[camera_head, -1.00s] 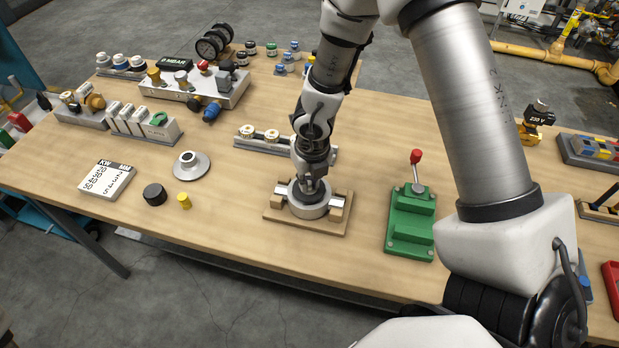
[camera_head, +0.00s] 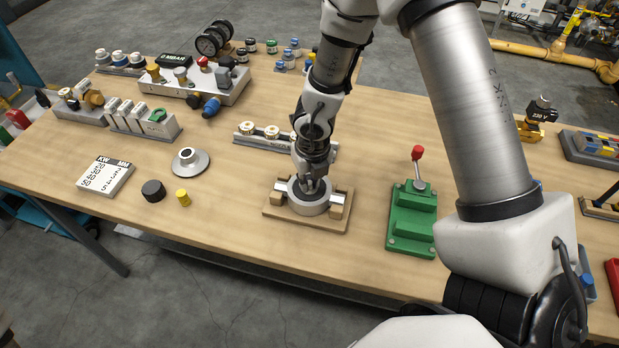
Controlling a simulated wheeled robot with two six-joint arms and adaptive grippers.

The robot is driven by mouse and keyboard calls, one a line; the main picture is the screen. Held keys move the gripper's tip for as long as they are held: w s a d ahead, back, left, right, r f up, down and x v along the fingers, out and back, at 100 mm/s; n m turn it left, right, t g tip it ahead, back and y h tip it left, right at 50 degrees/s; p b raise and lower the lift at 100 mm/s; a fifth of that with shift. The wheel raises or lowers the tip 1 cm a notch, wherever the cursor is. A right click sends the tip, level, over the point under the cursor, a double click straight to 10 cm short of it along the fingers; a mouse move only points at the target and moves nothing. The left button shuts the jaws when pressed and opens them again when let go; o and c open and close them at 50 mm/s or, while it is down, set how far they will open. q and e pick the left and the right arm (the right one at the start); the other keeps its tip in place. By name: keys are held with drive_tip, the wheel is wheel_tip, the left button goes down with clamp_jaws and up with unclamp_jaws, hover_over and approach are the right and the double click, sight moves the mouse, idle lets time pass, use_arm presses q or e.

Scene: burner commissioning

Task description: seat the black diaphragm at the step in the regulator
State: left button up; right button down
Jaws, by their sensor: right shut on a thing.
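The regulator is a round grey metal body (camera_head: 309,207) with an open top, held in a wooden cradle (camera_head: 303,222) near the table's front edge. My right gripper (camera_head: 312,188) points down into the mouth of the regulator. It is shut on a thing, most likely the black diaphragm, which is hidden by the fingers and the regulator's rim. I cannot tell whether it touches the step inside, which is also hidden. My left gripper is not in view.
Left of the cradle stand a grey flanged part (camera_head: 190,163), a black round cap (camera_head: 153,191) and a yellow cylinder (camera_head: 183,198). A rack with pale discs (camera_head: 260,134) lies behind. A green fixture with a red-knobbed lever (camera_head: 412,215) stands to the right.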

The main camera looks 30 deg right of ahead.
sight(312, 193)
drive_tip(key=shift+f, duration=0.35)
drive_tip(key=c, duration=1.1)
unclamp_jaws()
drive_tip(key=shift+o, duration=0.2)
drive_tip(key=shift+r, duration=0.1)
wheel_tip(312, 193, up, 12)
drive_tip(key=s, duration=0.1)
drive_tip(key=shift+s+a, duration=0.15)
drive_tip(key=shift+s, duration=0.05)
